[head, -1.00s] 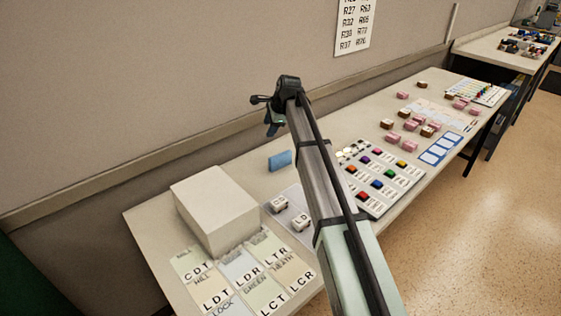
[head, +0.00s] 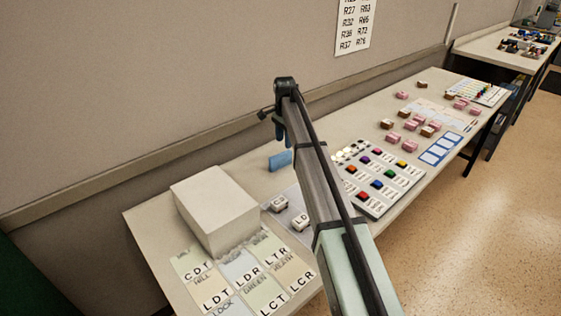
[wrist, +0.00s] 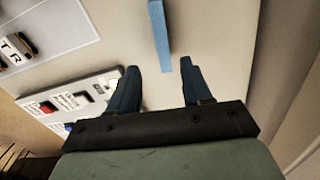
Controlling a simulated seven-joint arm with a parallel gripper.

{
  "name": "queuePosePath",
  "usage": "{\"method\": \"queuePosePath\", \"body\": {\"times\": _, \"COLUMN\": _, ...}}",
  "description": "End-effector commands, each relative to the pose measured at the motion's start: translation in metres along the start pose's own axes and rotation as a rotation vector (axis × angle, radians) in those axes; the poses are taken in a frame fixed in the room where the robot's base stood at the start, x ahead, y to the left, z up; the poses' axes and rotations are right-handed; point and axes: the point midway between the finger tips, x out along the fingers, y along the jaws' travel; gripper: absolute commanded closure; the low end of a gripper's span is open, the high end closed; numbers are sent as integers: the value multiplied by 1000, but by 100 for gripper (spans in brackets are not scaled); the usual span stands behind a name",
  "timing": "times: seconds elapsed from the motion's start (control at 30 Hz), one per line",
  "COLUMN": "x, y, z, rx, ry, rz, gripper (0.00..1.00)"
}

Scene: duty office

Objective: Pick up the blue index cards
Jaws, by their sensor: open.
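The blue index cards (head: 280,161) stand upright as a thin block on the table, between the white box and my arm in the head view. In the wrist view the blue index cards (wrist: 159,34) show edge-on as a narrow strip, beyond my fingertips and roughly in line with the gap between them. My gripper (wrist: 163,68) is open and empty, its two dark blue fingers apart. In the head view my gripper (head: 279,132) hangs above the table, behind and above the cards. The fingers do not touch the cards.
A white box (head: 214,208) stands left of the cards. Lettered cards (head: 245,275) lie in front of it. A panel of coloured buttons (head: 381,178) lies right of my arm, with pink and brown blocks (head: 411,126) beyond. The wall runs close behind the table.

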Motion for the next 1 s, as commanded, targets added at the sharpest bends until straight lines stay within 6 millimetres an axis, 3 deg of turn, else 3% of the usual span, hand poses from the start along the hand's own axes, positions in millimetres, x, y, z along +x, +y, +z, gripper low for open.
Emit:
{"method": "queuePosePath", "body": {"times": 0.2, "x": 34, "y": 0, "z": 1, "rx": 0, "ry": 0, "rz": 0, "gripper": 51}}
{"method": "queuePosePath", "body": {"times": 0.47, "x": 46, "y": -1, "z": 3, "rx": 0, "ry": -1, "rz": 0, "gripper": 51}}
{"method": "queuePosePath", "body": {"times": 0.8, "x": 86, "y": -5, "z": 10, "rx": 0, "ry": -1, "rz": -1, "gripper": 51}}
{"method": "queuePosePath", "body": {"times": 1.0, "x": 91, "y": -5, "z": 9, "rx": -1, "ry": -1, "rz": -3, "gripper": 51}}
